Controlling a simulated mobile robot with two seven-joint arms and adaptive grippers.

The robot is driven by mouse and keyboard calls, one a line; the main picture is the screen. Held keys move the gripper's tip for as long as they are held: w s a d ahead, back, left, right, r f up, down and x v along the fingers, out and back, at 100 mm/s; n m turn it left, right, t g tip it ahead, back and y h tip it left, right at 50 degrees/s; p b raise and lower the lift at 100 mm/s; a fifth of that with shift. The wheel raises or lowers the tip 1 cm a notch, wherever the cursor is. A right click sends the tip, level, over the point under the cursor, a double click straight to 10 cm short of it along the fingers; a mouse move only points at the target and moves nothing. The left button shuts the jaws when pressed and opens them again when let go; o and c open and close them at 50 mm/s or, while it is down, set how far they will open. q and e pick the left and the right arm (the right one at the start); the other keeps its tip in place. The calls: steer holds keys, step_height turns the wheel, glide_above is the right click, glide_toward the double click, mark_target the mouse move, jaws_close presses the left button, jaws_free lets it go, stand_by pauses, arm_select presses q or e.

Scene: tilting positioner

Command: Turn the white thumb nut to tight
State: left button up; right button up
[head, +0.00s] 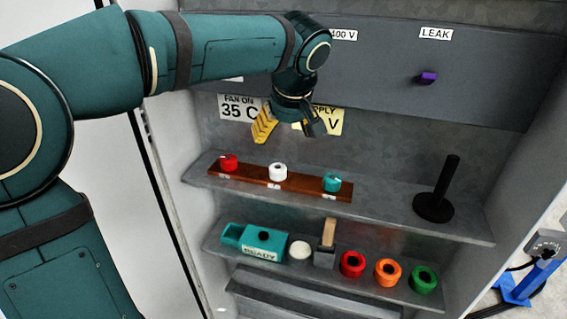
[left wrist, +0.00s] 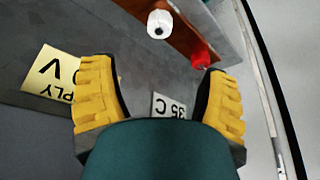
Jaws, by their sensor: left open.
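The white thumb nut (head: 278,172) sits on a brown wooden strip (head: 250,182) on the upper shelf, between a red nut (head: 229,162) and a teal nut (head: 332,182). My left gripper (head: 288,134) is above and behind the strip, in front of the labelled back panel, open and empty. In the left wrist view its two yellow fingers (left wrist: 160,100) are spread wide. The white nut (left wrist: 160,24) shows beyond them at the top, apart from both, with the red nut (left wrist: 203,56) to its right. My right gripper is not in view.
A black post on a round base (head: 435,205) stands on the right of the upper shelf (head: 385,205). The lower shelf holds a teal block (head: 262,243), a white disc (head: 300,249), a wooden-handled block (head: 326,250) and red, orange and green rings (head: 388,272). A purple knob (head: 428,77) juts from the panel.

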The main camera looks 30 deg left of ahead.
mark_target(278, 167)
arm_select(q)
steer(key=b+x, duration=0.1)
steer(key=x, duration=1.2)
steer(key=shift+w+f, duration=0.15)
steer(key=shift+f, duration=0.2)
steer(key=c, duration=1.2)
